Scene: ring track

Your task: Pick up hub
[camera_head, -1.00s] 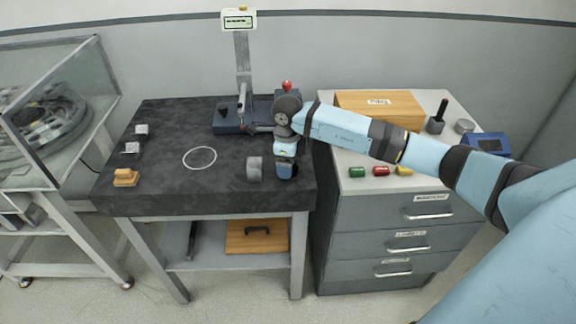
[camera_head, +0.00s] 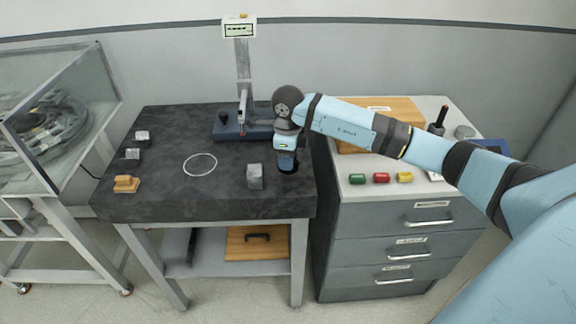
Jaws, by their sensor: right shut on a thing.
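My right gripper (camera_head: 288,165) points down over the right part of the dark stone table (camera_head: 215,202). It is shut on a dark thing at its tips, which I take to be the hub. The gripper hides most of this thing, so its shape and its gap to the table cannot be told. A grey block (camera_head: 255,177) stands just left of the gripper, apart from it. A thin white ring mark (camera_head: 200,164) lies on the table further left. My left gripper is not in view.
A gauge stand (camera_head: 243,75) with a blue base is behind the gripper. Small grey blocks (camera_head: 142,137) and a tan block (camera_head: 127,184) sit at the left edge. A drawer cabinet (camera_head: 385,222) is at right, a glass case (camera_head: 55,110) at far left. The table's middle is clear.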

